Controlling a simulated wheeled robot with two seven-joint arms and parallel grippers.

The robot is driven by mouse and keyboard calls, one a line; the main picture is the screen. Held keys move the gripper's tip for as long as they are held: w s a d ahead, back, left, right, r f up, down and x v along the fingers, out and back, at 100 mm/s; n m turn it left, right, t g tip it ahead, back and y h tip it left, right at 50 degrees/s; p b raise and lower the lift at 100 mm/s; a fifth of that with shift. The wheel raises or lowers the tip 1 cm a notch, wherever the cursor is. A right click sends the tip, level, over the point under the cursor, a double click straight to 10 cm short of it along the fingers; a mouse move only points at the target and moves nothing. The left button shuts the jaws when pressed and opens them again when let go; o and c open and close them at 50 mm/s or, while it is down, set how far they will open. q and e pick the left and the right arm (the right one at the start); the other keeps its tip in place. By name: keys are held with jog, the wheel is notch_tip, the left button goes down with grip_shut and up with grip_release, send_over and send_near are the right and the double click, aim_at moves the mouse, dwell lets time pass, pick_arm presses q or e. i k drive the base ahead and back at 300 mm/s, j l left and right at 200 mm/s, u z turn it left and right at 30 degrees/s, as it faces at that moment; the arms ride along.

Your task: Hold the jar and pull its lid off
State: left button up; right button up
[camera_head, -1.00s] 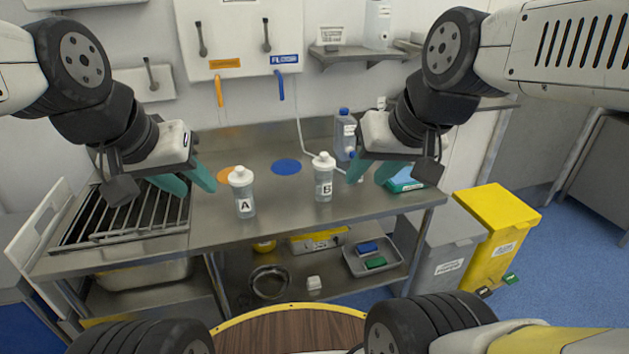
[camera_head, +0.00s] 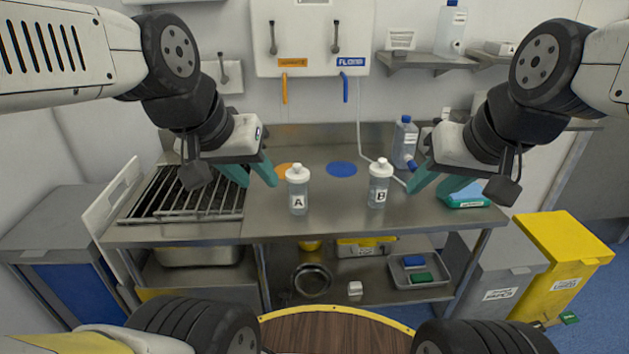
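Two clear jars with white lids stand upright on the steel table (camera_head: 335,222). Jar A (camera_head: 298,190) is left of centre and jar B (camera_head: 380,184) is to its right; both lids are on. My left gripper (camera_head: 258,178) is open and empty, just left of jar A, apart from it. My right gripper (camera_head: 432,188) is open and empty, to the right of jar B, apart from it.
An orange disc (camera_head: 285,169) and a blue disc (camera_head: 341,169) mark the table behind the jars. A rack (camera_head: 185,192) is at left. A bottle (camera_head: 404,142) and a teal pack (camera_head: 466,196) are at right. A thin tube hangs behind jar B.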

aim_at(297, 194)
jog(key=i+l, duration=0.1)
jog(key=l, duration=0.2)
jog(key=i+l, duration=0.1)
jog(key=l, duration=0.2)
jog(key=i+l, duration=0.1)
jog(key=l, duration=0.2)
jog(key=i+l+u, duration=0.1)
jog(key=l+u, duration=0.5)
jog(key=u, duration=0.2)
jog(key=l+u, duration=0.4)
jog(key=j+u, duration=0.1)
jog(key=u, duration=0.55)
jog(key=i+l, duration=0.35)
jog(key=l, duration=0.2)
